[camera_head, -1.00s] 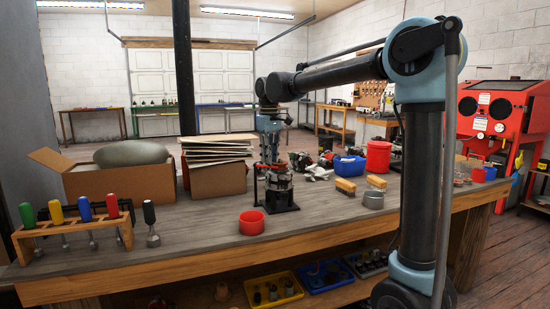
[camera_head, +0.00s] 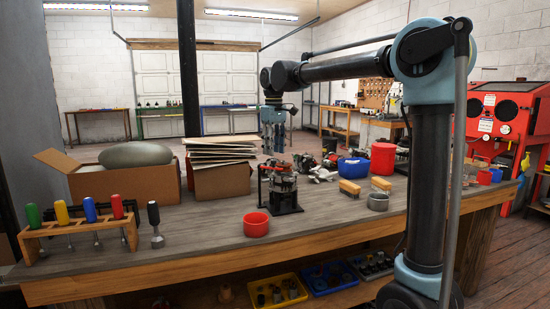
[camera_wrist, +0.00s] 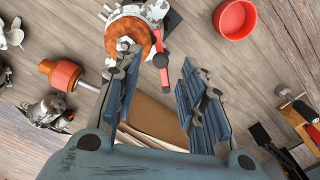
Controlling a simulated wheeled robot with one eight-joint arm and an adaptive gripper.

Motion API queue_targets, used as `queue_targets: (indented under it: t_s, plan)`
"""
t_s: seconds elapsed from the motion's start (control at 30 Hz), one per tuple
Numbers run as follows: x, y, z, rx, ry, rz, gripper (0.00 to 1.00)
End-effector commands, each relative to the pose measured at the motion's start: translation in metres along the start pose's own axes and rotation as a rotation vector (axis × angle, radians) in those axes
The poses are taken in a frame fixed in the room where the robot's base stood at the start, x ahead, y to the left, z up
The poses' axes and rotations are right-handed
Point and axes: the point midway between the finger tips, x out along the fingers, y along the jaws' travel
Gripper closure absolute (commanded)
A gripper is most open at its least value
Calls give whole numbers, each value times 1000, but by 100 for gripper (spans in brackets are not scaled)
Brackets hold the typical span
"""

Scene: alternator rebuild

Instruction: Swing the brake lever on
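The alternator (camera_head: 283,185) sits in a black stand on the workbench, with copper-coloured windings on top in the wrist view (camera_wrist: 128,37). A red lever (camera_wrist: 158,42) with a dark joint stands beside it in the wrist view; I take it to be the brake lever. In the head view the lever is too small to make out clearly. My gripper (camera_head: 273,147) points down above the alternator, clear of it. In the wrist view its blue-grey fingers (camera_wrist: 160,72) are apart with nothing between them, and the lever shows beyond the gap.
A red bowl (camera_head: 256,224) stands in front of the alternator. A box with stacked sheets (camera_head: 221,182) is at the left, and a tool rack (camera_head: 75,232) stands at the near left. Brushes (camera_head: 349,188), a grey cup (camera_head: 378,202) and a blue bin (camera_head: 355,168) are at the right.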

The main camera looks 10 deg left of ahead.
Motion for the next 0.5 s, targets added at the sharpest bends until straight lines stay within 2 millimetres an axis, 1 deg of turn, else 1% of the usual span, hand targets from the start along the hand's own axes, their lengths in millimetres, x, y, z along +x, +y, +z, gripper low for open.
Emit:
queue_targets:
  t_s: [0.03, 0.1, 0.3, 0.4, 0.5]
  plan:
    - [-10, 0, 0, 0, 0, 0, 62]
    - [-24, 0, 0, 0, 0, 0, 62]
    - [-57, 1, 0, 1, 0, 0, 62]
    - [-68, 1, 0, 1, 0, 0, 62]
    - [-76, 2, 0, 1, 0, 0, 62]
